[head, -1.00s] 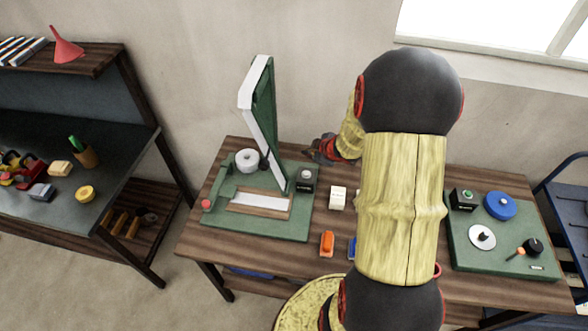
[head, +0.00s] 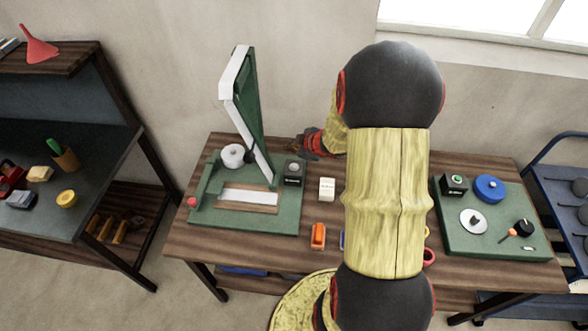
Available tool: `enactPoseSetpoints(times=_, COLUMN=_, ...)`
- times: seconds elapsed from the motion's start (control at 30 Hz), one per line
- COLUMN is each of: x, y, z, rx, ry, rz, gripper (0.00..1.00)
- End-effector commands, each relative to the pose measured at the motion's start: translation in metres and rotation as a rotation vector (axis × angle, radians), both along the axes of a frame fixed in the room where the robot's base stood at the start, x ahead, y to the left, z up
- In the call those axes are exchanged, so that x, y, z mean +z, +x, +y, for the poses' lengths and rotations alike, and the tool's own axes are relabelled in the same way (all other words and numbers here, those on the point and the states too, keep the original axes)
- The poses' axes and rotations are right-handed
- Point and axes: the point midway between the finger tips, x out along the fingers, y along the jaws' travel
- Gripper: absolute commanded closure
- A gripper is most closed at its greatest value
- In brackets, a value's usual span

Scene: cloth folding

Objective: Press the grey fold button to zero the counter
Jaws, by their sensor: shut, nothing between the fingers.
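The grey button (head: 293,167) sits on top of a small black box (head: 292,180) with a pale label too small to read. The box stands at the back right corner of the green folding board (head: 217,222), beside its raised green and white flap (head: 251,115). My gripper (head: 296,145) is shut and empty. It shows just behind the button box in the picture, apart from the button; its height above the table is hard to tell. A small white block (head: 326,188) to the right may be the counter; I cannot read it.
My arm covers the table's middle. An orange item (head: 318,235) lies in front of the white block. A white roll (head: 233,155) stands left of the flap. A second green board (head: 490,245) with knobs is at right. A dark bench (head: 40,210) stands at left.

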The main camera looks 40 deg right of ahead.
Motion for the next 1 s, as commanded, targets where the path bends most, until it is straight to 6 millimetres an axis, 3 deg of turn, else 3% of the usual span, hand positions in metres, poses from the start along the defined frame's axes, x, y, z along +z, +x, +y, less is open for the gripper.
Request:
enactPoseSetpoints(times=0.1, x=-0.02, y=0.0, z=0.0, rx=0.001, ry=-0.001, rz=0.0, gripper=1.0)
enactPoseSetpoints(times=0.5, x=-0.06, y=0.0, z=0.0, rx=0.001, ry=0.001, rz=0.001, gripper=1.0)
enactPoseSetpoints(times=1.0, x=-0.062, y=0.0, z=0.0, rx=0.0, ry=0.0, rz=0.0, gripper=1.0)
